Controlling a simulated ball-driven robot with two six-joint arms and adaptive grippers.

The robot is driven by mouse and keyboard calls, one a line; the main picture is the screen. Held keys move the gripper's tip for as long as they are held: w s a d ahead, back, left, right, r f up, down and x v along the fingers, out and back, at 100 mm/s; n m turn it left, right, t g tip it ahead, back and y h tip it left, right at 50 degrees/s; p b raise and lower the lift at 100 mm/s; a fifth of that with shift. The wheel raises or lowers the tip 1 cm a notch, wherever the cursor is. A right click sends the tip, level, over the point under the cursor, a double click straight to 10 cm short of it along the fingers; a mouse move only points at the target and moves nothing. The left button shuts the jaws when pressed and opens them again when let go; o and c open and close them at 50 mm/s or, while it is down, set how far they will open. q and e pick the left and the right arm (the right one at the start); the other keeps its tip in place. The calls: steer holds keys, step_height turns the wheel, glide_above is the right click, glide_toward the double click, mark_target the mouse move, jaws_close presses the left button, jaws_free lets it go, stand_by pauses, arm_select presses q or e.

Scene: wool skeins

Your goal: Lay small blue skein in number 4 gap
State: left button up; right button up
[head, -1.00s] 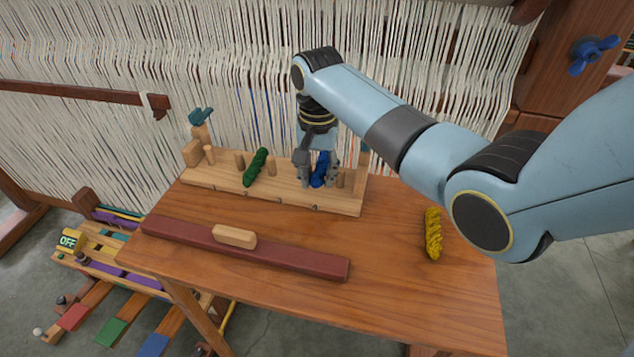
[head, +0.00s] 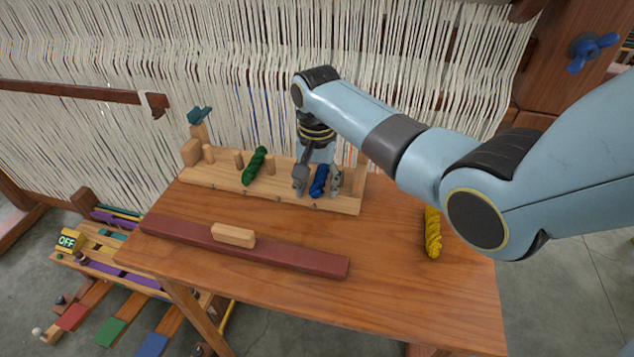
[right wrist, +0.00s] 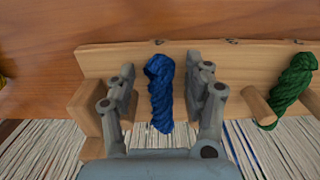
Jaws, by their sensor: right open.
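The small blue skein (head: 319,181) lies on the wooden peg rack (head: 222,180), toward its right end. In the right wrist view the blue skein (right wrist: 160,92) lies across the rack between my fingers, with a clear space on each side. My right gripper (head: 318,182) is open around it and low over the rack; it also shows in the right wrist view (right wrist: 163,95). The fingers hide the nearest pegs, and gap numbers cannot be read. My left gripper is out of view.
A green skein (head: 254,166) lies between two pegs further left on the rack. A yellow skein (head: 432,232) lies at the table's right. A dark red bar (head: 290,262) with a wooden block (head: 234,235) lies in front. White warp threads (head: 240,80) hang close behind the rack.

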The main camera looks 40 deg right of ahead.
step_height(320, 180, up, 12)
steer(key=shift+r, duration=0.15)
stand_by(0.3)
stand_by(0.4)
